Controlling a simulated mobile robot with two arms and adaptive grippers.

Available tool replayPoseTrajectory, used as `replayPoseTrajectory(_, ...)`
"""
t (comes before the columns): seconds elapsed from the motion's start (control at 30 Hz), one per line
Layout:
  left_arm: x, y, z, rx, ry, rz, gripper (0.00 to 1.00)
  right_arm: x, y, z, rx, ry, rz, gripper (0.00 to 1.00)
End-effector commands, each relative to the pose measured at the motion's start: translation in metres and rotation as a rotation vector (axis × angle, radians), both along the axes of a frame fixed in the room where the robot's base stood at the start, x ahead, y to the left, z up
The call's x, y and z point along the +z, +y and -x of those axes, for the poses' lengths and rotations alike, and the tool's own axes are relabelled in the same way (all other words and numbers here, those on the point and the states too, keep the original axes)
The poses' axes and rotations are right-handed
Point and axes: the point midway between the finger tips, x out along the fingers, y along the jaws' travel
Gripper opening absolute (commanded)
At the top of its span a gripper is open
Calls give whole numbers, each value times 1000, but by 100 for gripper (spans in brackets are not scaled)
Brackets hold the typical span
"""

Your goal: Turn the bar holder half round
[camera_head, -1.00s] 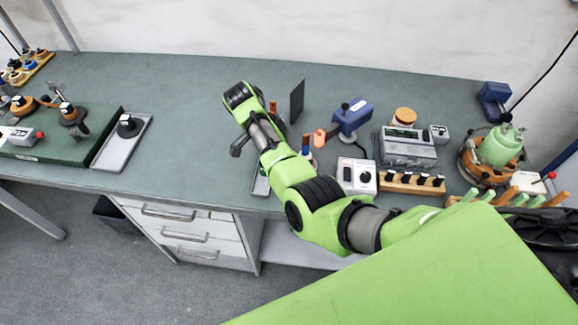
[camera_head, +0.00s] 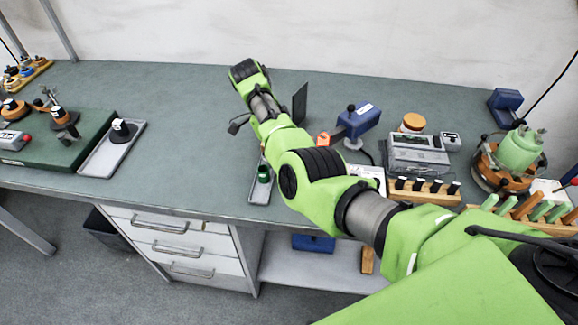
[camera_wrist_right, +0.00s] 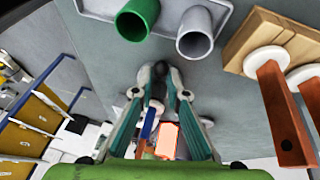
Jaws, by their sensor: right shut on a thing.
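In the right wrist view, a pale wooden block (camera_wrist_right: 246,37) stands at the right, with brown bars (camera_wrist_right: 283,118) rising from white discs; it looks like the bar holder. My right gripper (camera_wrist_right: 158,73) is to its left and apart from it. The fingers are closed together on a small dark thing, which I cannot name for sure. In the head view my right arm reaches over the bench, and its fingertips are hidden. My left gripper is in neither view.
A grey tray (camera_head: 259,191) holds a green tube (camera_wrist_right: 138,17) and a grey tube (camera_wrist_right: 195,32). A dark upright plate (camera_head: 299,103) and a blue device (camera_head: 358,121) stand right of my arm. A rack with black-topped pieces (camera_head: 425,190) lies farther right.

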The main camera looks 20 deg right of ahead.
Motion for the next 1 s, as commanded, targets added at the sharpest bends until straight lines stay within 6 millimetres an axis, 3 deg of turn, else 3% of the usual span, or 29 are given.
replayPoseTrajectory(0.2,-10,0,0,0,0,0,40,-2,-1,-2,-41,-1,-2,0)
replayPoseTrajectory(0.77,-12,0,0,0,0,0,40,0,-1,-3,-57,-3,-2,0)
replayPoseTrajectory(0.8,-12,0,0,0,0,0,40,0,-1,-3,-57,-4,-2,19)
replayPoseTrajectory(0.83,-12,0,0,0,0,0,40,0,-1,-3,-57,-3,-2,27)
replayPoseTrajectory(1.0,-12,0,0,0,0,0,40,0,-2,-3,-57,-2,-1,30)
